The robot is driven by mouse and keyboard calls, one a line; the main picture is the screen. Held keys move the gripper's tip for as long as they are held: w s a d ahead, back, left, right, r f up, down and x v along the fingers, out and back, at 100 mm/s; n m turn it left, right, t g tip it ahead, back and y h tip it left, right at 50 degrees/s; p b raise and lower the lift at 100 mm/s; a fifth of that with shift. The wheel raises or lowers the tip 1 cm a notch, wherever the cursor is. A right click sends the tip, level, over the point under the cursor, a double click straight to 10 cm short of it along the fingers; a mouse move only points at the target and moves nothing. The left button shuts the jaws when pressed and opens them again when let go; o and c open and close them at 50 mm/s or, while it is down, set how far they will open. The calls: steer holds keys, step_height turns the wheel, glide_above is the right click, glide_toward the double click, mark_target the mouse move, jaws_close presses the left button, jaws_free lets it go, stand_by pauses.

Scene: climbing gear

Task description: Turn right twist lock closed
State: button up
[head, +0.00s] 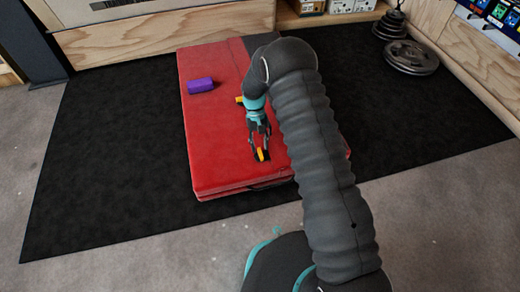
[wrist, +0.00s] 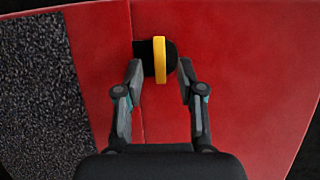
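A red crash pad (head: 215,140) lies flat and bears two twist locks with yellow levers. The near lock (head: 263,156) is at the pad's near part, just below my gripper (head: 259,148). My gripper (wrist: 160,68) is open, with one fingertip on each side of the lever and a gap showing on both sides. Whether the fingers reach down to lever height is unclear. The other lock (head: 239,100) is farther back, partly hidden by my arm.
A purple block (head: 200,86) lies on the pad's far left part. The pad rests on a black floor mat (head: 110,150). Weight plates (head: 411,57) are stacked at the back right, beside a wooden wall. The mat left of the pad is clear.

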steer(key=d+v, duration=0.1)
steer(key=v, duration=0.8)
steer(key=shift+a+r, duration=0.15)
steer(key=shift+a, duration=0.35)
steer(key=shift+w, duration=0.1)
step_height(320, 180, up, 19)
steer(key=t+y+p, duration=0.1)
steer(key=t+p, duration=0.2)
glide_above(260, 150)
steer(key=s+d, duration=0.8)
steer(key=s, duration=0.3)
steer(key=s+d+r+m+t+p, duration=0.1)
steer(key=s+d+r+t+p, duration=0.2)
steer(key=s+r, duration=0.6)
steer(key=s+d+r+m+t+p, duration=0.2)
steer(key=s+d+r, duration=0.3)
steer(key=s+r, duration=0.4)
step_height(260, 150, up, 4)
steer(key=shift+s+d+r+t+p, duration=0.15)
steer(key=shift+s+d+t+p, duration=0.2)
steer(key=shift+t+p, duration=0.55)
steer(key=shift+o, duration=0.3)
